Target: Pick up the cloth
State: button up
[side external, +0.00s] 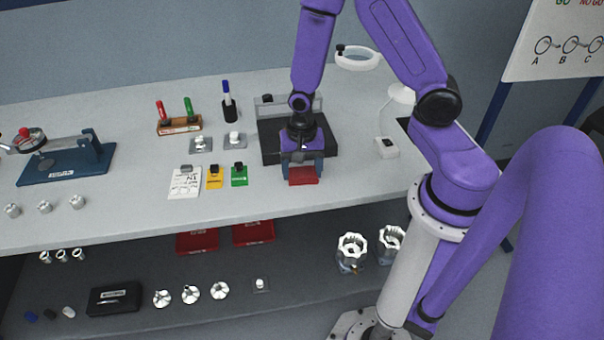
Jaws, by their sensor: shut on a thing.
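A small red piece, which looks like the folded cloth (303,176), is at my gripper near the front of the bench, right of centre. My gripper (302,163) points down over it and is shut on it. The gripper's body hides the cloth's back part. I cannot tell whether the cloth touches the bench top.
A black tray-like fixture (270,150) stands right behind my gripper. Yellow (214,181) and green (239,178) tags and a white paper (185,187) lie to the left. A white ring lamp (388,150) stands to the right.

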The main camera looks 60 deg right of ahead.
aim_at(302, 172)
jog(key=shift+r, duration=0.1)
notch_tip(302, 172, up, 10)
dwell(0.8)
